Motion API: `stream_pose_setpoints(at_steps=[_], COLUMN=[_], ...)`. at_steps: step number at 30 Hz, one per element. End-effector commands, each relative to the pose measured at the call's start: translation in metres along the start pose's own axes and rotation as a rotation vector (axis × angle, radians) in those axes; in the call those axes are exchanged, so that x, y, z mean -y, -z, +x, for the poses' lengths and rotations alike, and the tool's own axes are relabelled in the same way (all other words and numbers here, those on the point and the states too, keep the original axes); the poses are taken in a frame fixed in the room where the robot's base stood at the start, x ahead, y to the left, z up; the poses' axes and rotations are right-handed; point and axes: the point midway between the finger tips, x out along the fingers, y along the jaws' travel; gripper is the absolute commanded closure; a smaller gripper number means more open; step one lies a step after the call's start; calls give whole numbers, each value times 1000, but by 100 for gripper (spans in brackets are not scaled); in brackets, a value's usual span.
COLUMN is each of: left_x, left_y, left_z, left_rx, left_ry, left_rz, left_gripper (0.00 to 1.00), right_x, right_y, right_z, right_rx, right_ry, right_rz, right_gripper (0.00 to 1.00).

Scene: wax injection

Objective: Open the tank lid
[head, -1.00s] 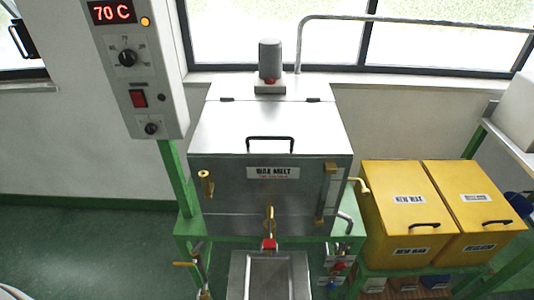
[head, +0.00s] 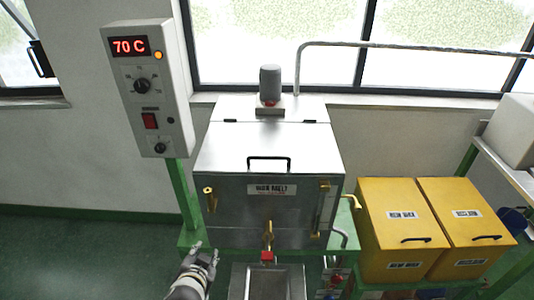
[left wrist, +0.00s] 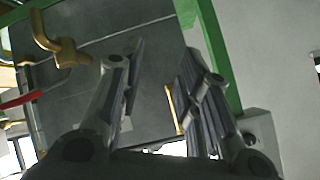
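The steel wax melt tank (head: 228,200) stands in the middle of the head view. Its lid (head: 260,148) lies flat and closed, with a dark bar handle (head: 269,160) near its front edge and hinges at the back. My left gripper (head: 207,254) is in front of the tank at its lower left, below and apart from the lid handle. In the left wrist view, the two fingers (left wrist: 155,78) are spread apart with nothing between them, facing a grey steel surface (left wrist: 90,25). The lid handle is not clearly visible there. My right gripper is not in view.
A control box (head: 148,88) reading 70 C stands on a green post (head: 183,195) left of the tank. Brass fittings and a red-handled tap (head: 267,257) sit on the tank's front, above a metal tray (head: 238,284). Yellow bins (head: 385,225) stand at right.

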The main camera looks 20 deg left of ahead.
Motion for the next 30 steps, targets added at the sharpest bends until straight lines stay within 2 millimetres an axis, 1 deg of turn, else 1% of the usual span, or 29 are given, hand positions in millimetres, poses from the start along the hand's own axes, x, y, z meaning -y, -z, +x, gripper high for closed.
stream_pose_setpoints(at_steps=[1, 2, 3, 5, 6, 9, 12, 15, 17, 21, 24, 27, 30], left_x=[24, 35, 48, 63, 69, 73, 63, 47, 38, 28, 27, 28, 27], left_y=[39, 61, 90, 130, 155, 209, 246, 266, 269, 263, 255, 249, 250], left_z=[-1, -3, -6, -14, -19, -35, -46, -47, -42, -21, -7, 1, 5], left_rx=[-123, -197, -298, -446, -541, -760, -936, -1048, -1080, -1074, -1039, -1012, -1003], left_ry=[64, 98, 138, 183, 204, 223, 199, 139, 95, -3, -52, -79, -86], left_rz=[22, 35, 57, 105, 144, 271, 439, 634, 752, 986, 1091, 1144, 1160], left_gripper=[68, 68, 68, 68, 68, 68, 68, 68, 68, 68, 68, 68, 68], right_x=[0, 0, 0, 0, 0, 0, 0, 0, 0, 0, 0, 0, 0], right_y=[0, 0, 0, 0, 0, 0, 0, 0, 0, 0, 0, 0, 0], right_z=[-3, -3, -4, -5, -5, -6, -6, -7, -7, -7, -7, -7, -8], right_rx=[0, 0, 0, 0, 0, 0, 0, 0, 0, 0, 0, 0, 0], right_ry=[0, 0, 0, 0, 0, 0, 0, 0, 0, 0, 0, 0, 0], right_rz=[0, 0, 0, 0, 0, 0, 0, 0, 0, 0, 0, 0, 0], right_gripper=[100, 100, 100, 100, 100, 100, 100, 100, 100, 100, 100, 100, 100])
